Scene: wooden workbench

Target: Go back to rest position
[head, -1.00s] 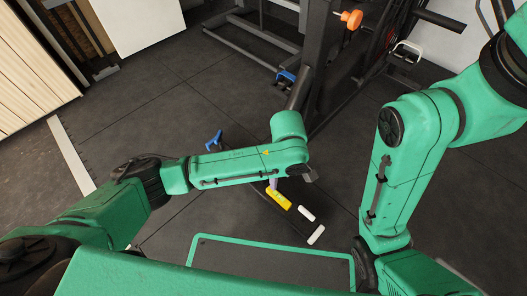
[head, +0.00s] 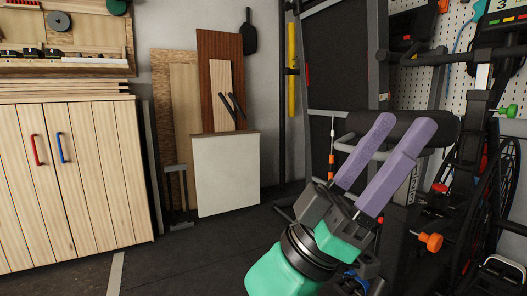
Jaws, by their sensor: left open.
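My left gripper (head: 378,160) shows at the lower right of the middle in the head view. Its two purple fingers point up and to the right and stand apart, with nothing between them. The green wrist (head: 285,275) is below it. My right gripper is out of view.
A wooden cabinet (head: 75,185) with a red and a blue handle stands at the left. Boards (head: 220,75) and a white panel (head: 226,172) lean on the wall. Gym equipment (head: 470,170) fills the right, behind the gripper. The dark floor (head: 200,255) between is clear.

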